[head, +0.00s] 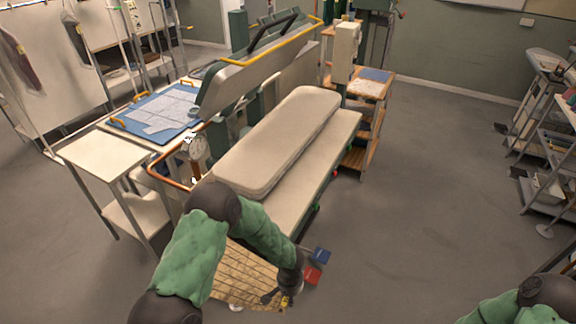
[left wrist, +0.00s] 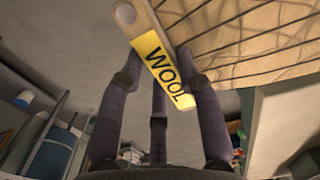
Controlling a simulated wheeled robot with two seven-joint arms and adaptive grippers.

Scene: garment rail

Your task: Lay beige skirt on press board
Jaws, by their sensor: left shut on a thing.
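The beige skirt (head: 243,278), with a pattern of brown lines, hangs below the near end of the press board (head: 278,138). The board is long, padded, pale and bare. My left gripper (head: 284,300) is shut at the skirt's edge, past the board's near end. In the left wrist view the skirt (left wrist: 255,40) fills the upper right. A yellow tag reading WOOL (left wrist: 162,68) lies at its edge, between the fingers of my left gripper (left wrist: 160,70). Part of the skirt is hidden behind my left arm. My right gripper is out of view.
The press's raised upper plate (head: 255,75) with a yellow rail stands behind the board. A side table (head: 105,152) and a blue mat with papers (head: 158,110) are at the left. Red and blue pedals (head: 313,275) sit by the board's near end.

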